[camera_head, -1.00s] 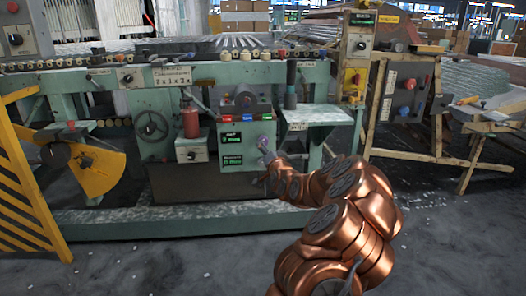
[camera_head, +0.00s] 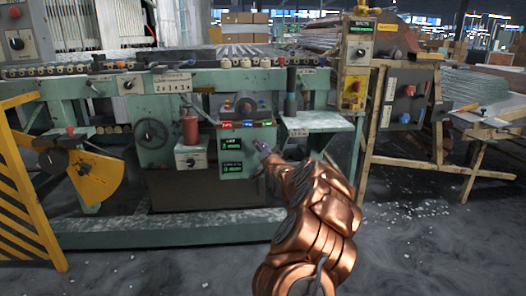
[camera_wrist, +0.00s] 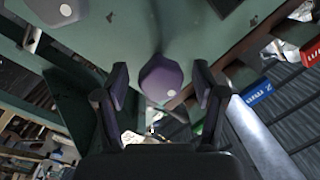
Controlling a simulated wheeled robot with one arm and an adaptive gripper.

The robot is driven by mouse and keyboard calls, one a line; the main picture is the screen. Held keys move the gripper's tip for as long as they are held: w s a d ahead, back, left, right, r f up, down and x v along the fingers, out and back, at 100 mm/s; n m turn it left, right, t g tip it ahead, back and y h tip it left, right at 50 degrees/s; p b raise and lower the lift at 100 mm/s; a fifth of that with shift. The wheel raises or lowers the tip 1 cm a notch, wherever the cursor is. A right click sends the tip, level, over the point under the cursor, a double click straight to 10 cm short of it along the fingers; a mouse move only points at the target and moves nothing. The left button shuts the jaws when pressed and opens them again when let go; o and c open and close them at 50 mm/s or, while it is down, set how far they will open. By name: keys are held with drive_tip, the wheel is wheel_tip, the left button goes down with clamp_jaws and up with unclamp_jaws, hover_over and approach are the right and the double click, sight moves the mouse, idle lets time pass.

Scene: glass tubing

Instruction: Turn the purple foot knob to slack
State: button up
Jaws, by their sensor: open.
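A purple faceted knob (camera_wrist: 161,78) with a pale dot sits on the green panel (camera_wrist: 125,35) in the wrist view. My gripper (camera_wrist: 160,84) is open, with one dark finger on each side of this knob and visible gaps between. I cannot tell from any label which is the foot knob. In the head view my gripper (camera_head: 264,152) is at the right edge of the panel with green displays (camera_head: 232,150), and the knobs are mostly hidden.
Red, blue and green labelled tabs (camera_head: 248,124) line the panel's top. A red cylinder (camera_head: 190,130) and handwheel (camera_head: 151,134) are to the left. A green shelf (camera_head: 318,122) juts out above my arm at right. The floor in front is open.

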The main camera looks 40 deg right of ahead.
drive_tip(key=shift+w+d, duration=0.1)
drive_tip(key=shift+w, duration=0.1)
drive_tip(key=c, duration=1.2)
drive_tip(key=shift+o, duration=0.2)
